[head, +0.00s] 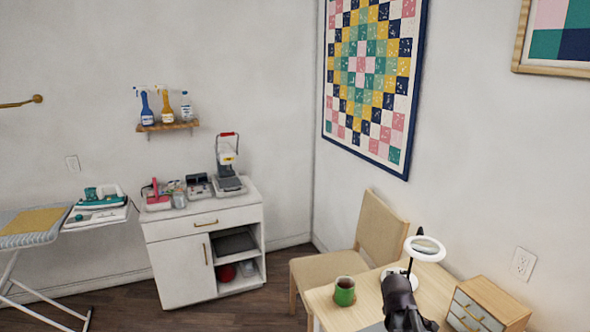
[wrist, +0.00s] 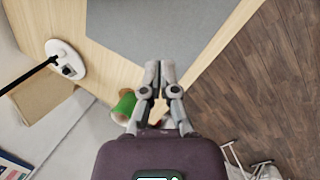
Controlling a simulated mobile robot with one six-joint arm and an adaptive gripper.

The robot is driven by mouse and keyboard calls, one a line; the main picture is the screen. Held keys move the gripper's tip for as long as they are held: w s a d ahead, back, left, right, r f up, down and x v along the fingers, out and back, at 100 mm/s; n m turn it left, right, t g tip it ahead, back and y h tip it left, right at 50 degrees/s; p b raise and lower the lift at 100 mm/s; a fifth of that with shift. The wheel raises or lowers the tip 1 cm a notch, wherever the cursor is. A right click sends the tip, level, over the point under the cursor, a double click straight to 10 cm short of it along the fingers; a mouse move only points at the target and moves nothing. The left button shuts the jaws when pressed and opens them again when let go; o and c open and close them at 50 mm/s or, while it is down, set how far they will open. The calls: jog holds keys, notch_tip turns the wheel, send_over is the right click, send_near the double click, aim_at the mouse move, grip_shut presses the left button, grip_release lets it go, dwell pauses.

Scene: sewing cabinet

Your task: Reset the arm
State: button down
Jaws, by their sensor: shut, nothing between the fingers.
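My gripper (wrist: 160,68) points over the wooden table in the wrist view. Its two grey fingers are together at the tips, with nothing between them. In the head view the dark end of my arm is above the table at the bottom right, and the fingers cannot be made out there. The mug (wrist: 125,106) is partly hidden behind the left finger in the wrist view.
A magnifier lamp (head: 425,247) stands behind my arm; its white base (wrist: 67,60) is left of the fingers. A small drawer box (head: 478,308) is at right. A chair (head: 381,228) is behind the table. A grey mat (wrist: 185,28) lies on it. A white cabinet (head: 183,262) stands farther left.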

jog(key=s+a+m+g+y, duration=0.1)
jog(key=s+a+m, duration=0.2)
jog(key=a+m, duration=0.2)
jog(key=s+a+m+y, duration=0.2)
jog(key=s+a+m, duration=0.2)
jog(key=a, duration=0.3)
jog(key=shift+s+a+f+m+g, duration=0.25)
jog(key=shift+a+f+m+g, duration=0.05)
jog(key=shift+f+m+g, duration=0.15)
dwell(0.5)
